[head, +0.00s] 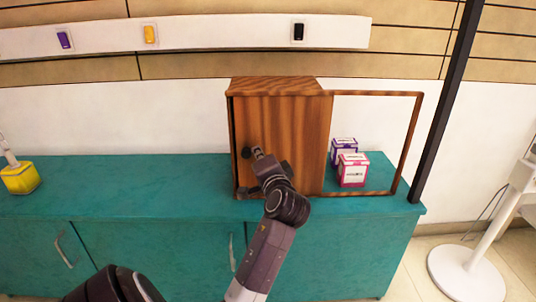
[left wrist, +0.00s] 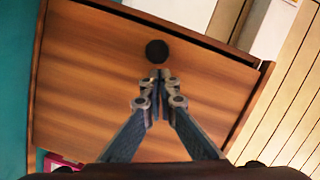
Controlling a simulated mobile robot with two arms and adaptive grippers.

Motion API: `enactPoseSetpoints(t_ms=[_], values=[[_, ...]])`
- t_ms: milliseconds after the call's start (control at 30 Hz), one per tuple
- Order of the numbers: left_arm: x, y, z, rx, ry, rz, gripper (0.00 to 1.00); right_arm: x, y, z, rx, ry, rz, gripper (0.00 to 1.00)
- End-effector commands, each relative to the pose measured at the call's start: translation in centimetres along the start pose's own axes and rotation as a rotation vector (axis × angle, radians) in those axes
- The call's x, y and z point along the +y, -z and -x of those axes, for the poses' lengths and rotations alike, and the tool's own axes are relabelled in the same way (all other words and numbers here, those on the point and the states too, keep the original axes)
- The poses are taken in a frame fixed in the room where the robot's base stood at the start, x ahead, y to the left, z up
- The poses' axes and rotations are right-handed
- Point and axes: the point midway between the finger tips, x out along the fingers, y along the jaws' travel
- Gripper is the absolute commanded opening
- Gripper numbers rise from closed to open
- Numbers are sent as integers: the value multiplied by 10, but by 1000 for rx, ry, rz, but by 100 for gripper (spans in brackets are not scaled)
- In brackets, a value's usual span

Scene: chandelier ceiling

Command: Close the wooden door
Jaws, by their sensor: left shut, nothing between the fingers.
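The wooden door (head: 285,140) is the front of a brown wooden cabinet (head: 275,84) on the teal counter. It stands almost flush, with a thin dark gap along its left edge; this gap also runs along the upper right edge of the door (left wrist: 115,85) in the left wrist view. A round black knob (head: 246,152) sits near the door's left edge; it also shows in the left wrist view (left wrist: 157,51). My left gripper (head: 257,153) is shut and empty, its fingertips (left wrist: 160,75) just beside the knob. I cannot tell whether they touch the door.
An open wooden frame (head: 411,140) extends right of the cabinet, with a purple-and-white box (head: 343,146) and a pink-and-white box (head: 352,171) inside. A yellow container (head: 20,178) stands at the left of the teal counter (head: 120,180). A dark post (head: 450,95) rises at the right.

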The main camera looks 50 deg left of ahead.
Motion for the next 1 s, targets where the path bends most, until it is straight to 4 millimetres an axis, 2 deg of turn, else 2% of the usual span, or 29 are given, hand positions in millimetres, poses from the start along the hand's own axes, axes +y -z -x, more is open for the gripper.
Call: enactPoseSetpoints(t_ms=[500, 700, 1000], values=[[-5, -10, -2, -3, 0, -2, 0, 0, 3, 3, 2, 0, 0, 33], [-12, -26, -6, -2, 0, -2, 0, -1, 4, -14, -12, 3, 1, 33], [-12, -31, -8, -6, 3, -1, 0, -1, 4, -17, -12, 3, 1, 33]])
